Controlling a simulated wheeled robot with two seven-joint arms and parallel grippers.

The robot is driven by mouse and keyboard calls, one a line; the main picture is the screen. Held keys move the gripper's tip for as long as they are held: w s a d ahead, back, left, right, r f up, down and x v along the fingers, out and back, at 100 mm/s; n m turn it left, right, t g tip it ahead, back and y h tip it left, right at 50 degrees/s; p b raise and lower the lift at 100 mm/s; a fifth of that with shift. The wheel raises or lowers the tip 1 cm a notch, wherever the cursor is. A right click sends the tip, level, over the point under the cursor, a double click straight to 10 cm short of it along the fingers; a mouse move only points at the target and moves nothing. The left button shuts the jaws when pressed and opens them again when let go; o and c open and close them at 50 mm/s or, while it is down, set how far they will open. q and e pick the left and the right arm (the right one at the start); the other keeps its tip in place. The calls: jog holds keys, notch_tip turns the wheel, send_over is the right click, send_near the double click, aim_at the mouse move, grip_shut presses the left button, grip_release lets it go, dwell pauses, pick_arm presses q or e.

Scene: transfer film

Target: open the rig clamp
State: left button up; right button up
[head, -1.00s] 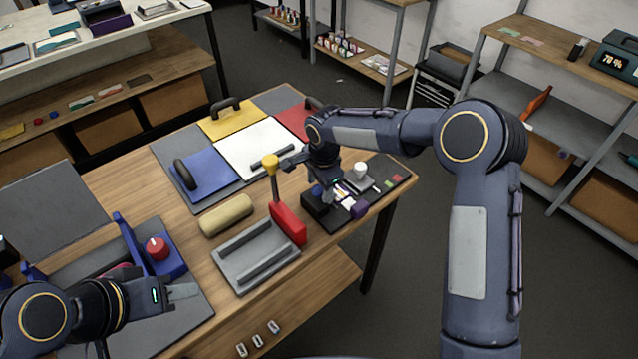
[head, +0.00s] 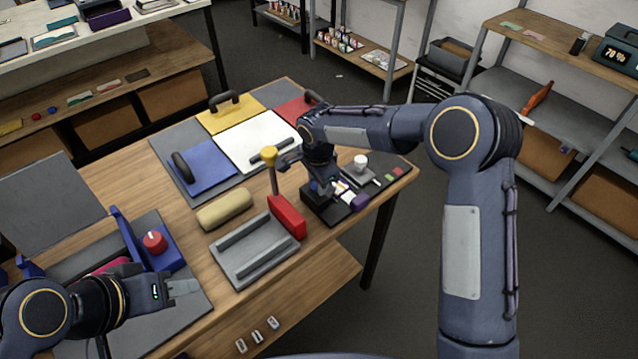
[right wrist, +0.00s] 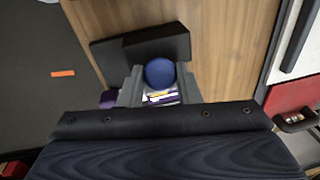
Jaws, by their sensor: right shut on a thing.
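My right gripper (head: 322,196) points down at a black block (head: 312,205) near the table's right edge. In the right wrist view its fingers are shut on a round blue knob (right wrist: 160,73) in front of the black block (right wrist: 158,43). A white, purple and yellow printed piece (right wrist: 163,98) shows just below the knob. I cannot tell for sure whether this is the rig clamp. My left gripper (head: 184,288) hovers at lower left, apart from the blue fixture (head: 166,263) with its red knob (head: 154,241); its finger gap is unclear.
A yellow-knobbed lever (head: 269,160) stands upright by a red block (head: 286,217) just left of my right gripper. A grey tray (head: 255,275), a tan roll (head: 224,211) and blue, yellow and red handled boards lie on the table.

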jog(key=s+a+f+t+h+b, duration=0.1)
jog(key=h+b, duration=0.1)
jog(key=b, duration=0.4)
jog(key=shift+a+f+t, duration=0.1)
jog(key=shift+a+t, duration=0.1)
jog(key=shift+t, duration=0.2)
jog(key=shift+s+a+h+b, duration=0.1)
jog(key=shift+h+b, duration=0.2)
jog(key=shift+b, duration=0.3)
jog(key=shift+r, duration=0.3)
jog(key=o, duration=1)
jog(key=shift+c, duration=0.2)
